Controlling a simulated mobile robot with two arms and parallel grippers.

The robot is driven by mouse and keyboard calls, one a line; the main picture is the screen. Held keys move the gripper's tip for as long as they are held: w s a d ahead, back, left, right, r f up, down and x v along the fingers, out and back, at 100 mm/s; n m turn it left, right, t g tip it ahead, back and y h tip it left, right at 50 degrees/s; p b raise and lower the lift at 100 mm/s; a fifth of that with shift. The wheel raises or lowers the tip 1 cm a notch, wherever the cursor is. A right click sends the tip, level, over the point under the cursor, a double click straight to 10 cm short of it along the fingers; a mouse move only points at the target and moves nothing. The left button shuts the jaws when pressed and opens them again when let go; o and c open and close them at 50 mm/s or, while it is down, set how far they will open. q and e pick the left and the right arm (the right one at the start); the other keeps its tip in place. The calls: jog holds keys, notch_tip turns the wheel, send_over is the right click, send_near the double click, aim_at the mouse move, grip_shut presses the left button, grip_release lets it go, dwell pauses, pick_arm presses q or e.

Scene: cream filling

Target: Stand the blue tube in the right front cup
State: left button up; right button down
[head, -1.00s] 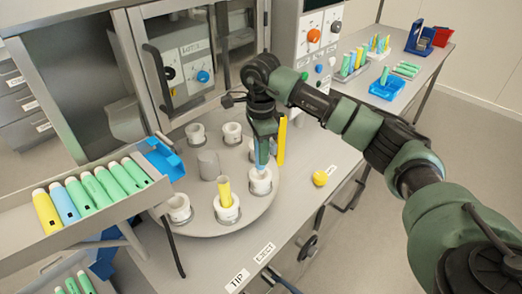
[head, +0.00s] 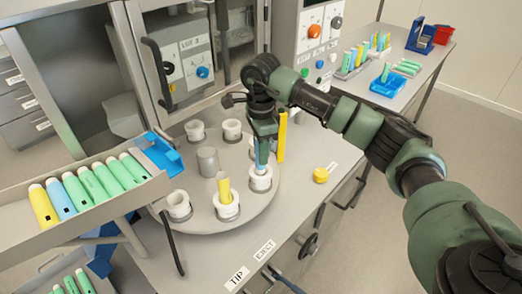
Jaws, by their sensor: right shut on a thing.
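The blue tube (head: 262,152) is upright, with its lower end at the mouth of the white right front cup (head: 261,181) on the round grey turntable (head: 205,222). My right gripper (head: 263,136) comes down from above and is shut on the tube's upper part, hiding its top. How deep the tube sits in the cup is hidden by the rim. A neighbouring front cup (head: 227,209) holds a yellow tube (head: 224,189). My left gripper is not in view.
A grey cylinder (head: 208,161) stands mid-turntable, with empty white cups (head: 195,131) around it. A yellow post (head: 282,137) is close to my gripper's right. A sloped rack (head: 100,215) of tubes is at left. A yellow knob (head: 321,175) sits on the bench at right.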

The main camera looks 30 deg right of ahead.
jog(key=shift+f+b, duration=0.9)
jog(key=shift+f, duration=0.4)
jog(key=c, duration=1.1)
grip_release()
jog(key=shift+r, duration=0.1)
jog(key=shift+r, duration=0.35)
notch_tip(320, 180, up, 7)
jog(key=shift+f+b, duration=0.1)
jog(key=shift+b, duration=0.9)
